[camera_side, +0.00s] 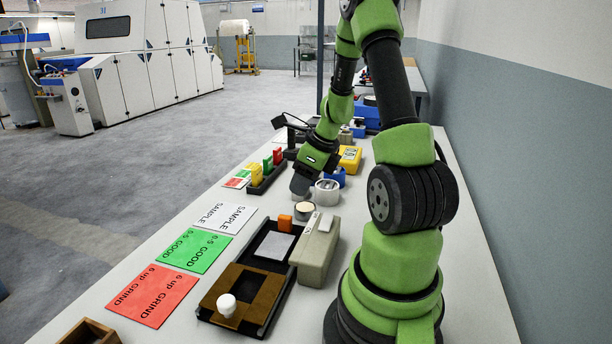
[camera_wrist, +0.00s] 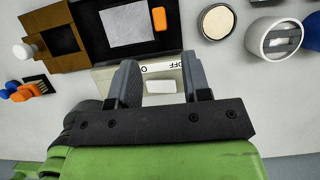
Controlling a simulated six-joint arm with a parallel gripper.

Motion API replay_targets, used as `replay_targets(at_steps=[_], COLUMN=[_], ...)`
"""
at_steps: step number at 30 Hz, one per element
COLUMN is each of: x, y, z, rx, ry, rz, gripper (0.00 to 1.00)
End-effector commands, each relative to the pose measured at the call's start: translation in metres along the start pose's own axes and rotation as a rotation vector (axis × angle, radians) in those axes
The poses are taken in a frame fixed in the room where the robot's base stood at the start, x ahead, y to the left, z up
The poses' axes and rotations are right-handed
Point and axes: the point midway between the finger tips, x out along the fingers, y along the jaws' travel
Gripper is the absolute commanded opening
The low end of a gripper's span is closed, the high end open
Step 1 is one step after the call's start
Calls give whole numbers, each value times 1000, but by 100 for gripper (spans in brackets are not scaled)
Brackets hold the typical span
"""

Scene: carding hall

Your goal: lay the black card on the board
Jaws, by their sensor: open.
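My gripper (camera_side: 300,186) is open and empty above the bench, pointing down beside a white cup. In the wrist view its two dark fingers (camera_wrist: 160,82) are spread, with a beige box beyond and between them in the picture. A long black board (camera_side: 262,308) lies on the bench, with a grey sheet (camera_side: 275,246) at its far end and a brown plate with a white knob (camera_side: 226,305) at its near end. The board also shows in the wrist view (camera_wrist: 88,40). I cannot make out a separate black card.
The beige box (camera_side: 316,255) stands against the board. An orange block (camera_side: 285,222), a round tin (camera_side: 304,210) and the white cup (camera_side: 327,192) are close to my gripper. A rack with coloured cards (camera_side: 266,176) stands left. Printed red, green and white sheets (camera_side: 152,294) lie along the left edge.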

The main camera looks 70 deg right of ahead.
Motion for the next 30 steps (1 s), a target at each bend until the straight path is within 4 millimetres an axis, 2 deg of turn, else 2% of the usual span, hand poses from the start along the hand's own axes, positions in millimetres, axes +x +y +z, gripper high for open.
replay_targets(at_steps=[6, 8, 10, 14, 15, 18, 21, 24, 27, 30], x=[-14, -21, -33, -68, -81, -111, -139, -161, -175, -183], y=[3, 11, 28, 85, 106, 155, 197, 225, 241, 248], z=[4, 14, 32, 68, 76, 81, 72, 56, 40, 29], rx=[-35, -120, -295, -809, -990, -1432, -1850, -2207, -2473, -2640], ry=[-1, -11, -30, -88, -108, -158, -206, -247, -274, -289], rz=[0, 1, 3, 5, 2, -18, -60, -123, -190, -243], gripper=[44, 44, 44, 44, 44, 44, 44, 44, 44, 44])
